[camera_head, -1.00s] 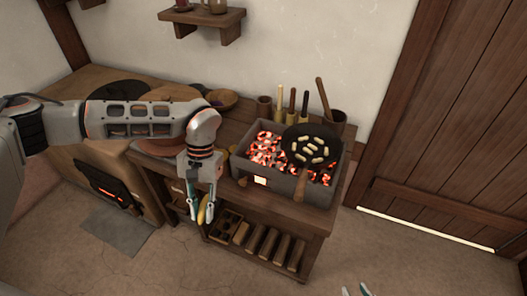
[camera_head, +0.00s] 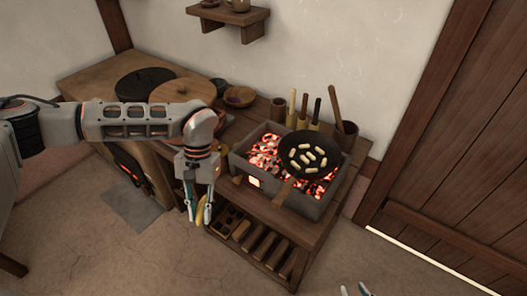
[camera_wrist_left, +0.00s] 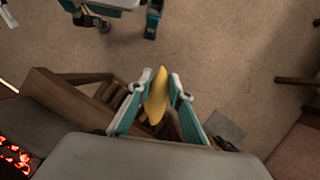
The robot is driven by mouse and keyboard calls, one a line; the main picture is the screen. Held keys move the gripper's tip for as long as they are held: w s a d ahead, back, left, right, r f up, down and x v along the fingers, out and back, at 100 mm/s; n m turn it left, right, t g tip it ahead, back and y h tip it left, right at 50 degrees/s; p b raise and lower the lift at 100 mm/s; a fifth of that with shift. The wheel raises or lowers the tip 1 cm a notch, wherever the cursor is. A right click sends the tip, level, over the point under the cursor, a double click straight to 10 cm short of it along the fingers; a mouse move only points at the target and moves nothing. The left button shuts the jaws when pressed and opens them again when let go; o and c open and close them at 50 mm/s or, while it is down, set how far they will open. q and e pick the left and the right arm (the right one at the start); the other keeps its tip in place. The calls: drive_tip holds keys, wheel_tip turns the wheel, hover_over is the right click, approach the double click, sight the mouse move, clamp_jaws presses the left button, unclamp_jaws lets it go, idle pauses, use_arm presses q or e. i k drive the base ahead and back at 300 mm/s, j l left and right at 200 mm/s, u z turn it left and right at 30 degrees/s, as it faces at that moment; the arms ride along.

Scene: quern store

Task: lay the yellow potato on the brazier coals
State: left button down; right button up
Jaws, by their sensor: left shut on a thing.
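The yellow potato (camera_head: 207,212) is long and yellow. It is held between the fingers of my left gripper (camera_head: 197,216), which points down in front of the work table, left of and lower than the brazier. In the left wrist view the potato (camera_wrist_left: 157,97) stands between the two fingertips. The brazier (camera_head: 240,167) is a grey open box on the table, with glowing red coals (camera_head: 262,150) bare at its left side. A black pan (camera_head: 309,170) covers part of the coals at the right. My right gripper (camera_head: 355,289) shows only its tips, apart and empty, at the bottom edge.
Upright handled tools (camera_head: 304,110) and a dark pot (camera_head: 345,132) stand behind. A wooden bowl (camera_head: 239,97) is at the back. Logs (camera_head: 270,245) lie on the lower shelf.

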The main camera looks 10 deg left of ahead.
sight(259, 161)
drive_tip(key=i+l+u, duration=0.15)
drive_tip(key=l, duration=0.25)
drive_tip(key=i+l+u, duration=0.15)
drive_tip(key=l, duration=0.25)
drive_tip(key=i+l+u, duration=0.15)
drive_tip(key=l, duration=0.25)
